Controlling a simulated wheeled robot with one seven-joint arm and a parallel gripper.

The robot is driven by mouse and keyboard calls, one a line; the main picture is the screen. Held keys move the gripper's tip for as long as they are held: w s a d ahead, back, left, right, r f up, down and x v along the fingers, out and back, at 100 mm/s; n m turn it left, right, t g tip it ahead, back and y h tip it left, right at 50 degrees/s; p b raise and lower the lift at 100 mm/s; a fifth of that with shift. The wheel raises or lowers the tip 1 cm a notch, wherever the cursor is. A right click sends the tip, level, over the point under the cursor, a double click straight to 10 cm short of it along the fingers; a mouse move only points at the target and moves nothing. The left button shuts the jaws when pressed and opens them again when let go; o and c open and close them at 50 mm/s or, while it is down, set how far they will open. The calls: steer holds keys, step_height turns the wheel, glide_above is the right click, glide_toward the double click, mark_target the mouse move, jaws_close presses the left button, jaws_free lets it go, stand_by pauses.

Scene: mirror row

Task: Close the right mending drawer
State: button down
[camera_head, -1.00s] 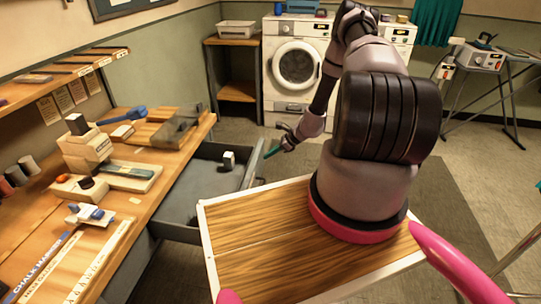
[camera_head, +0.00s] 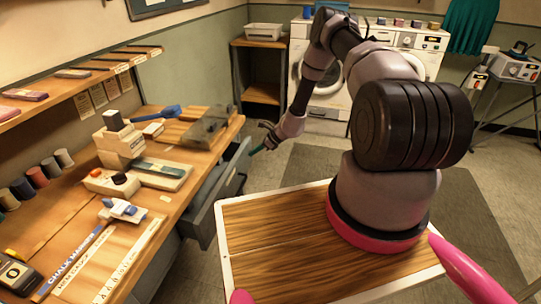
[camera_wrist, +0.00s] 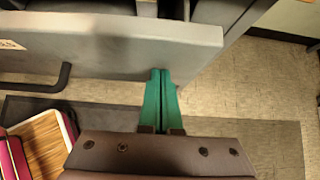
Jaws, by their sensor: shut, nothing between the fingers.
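The grey right mending drawer (camera_head: 216,200) stands a little way out from under the wooden workbench in the head view. Its grey front panel (camera_wrist: 110,42) fills the upper left of the wrist view, with a dark bar handle (camera_wrist: 40,84) and part of a label at the left. My gripper (camera_head: 256,150) is at the far end of the drawer front. In the wrist view, my gripper's teal fingers (camera_wrist: 161,75) are together and empty, with their tips at the panel's lower edge. I cannot tell whether they touch it.
A dark mat (camera_head: 320,165) covers open floor beyond my base.

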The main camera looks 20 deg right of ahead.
steer(key=w+a, duration=0.1)
steer(key=a, duration=0.1)
steer(key=w+a, duration=0.1)
steer(key=a, duration=0.1)
steer(key=w+a, duration=0.1)
steer(key=a, duration=0.1)
steer(key=shift+w+a, duration=0.2)
steer(key=shift+w, duration=0.15)
steer(key=shift+a, duration=0.15)
steer(key=shift+w+a+r, duration=0.1)
steer(key=shift+a, duration=0.05)
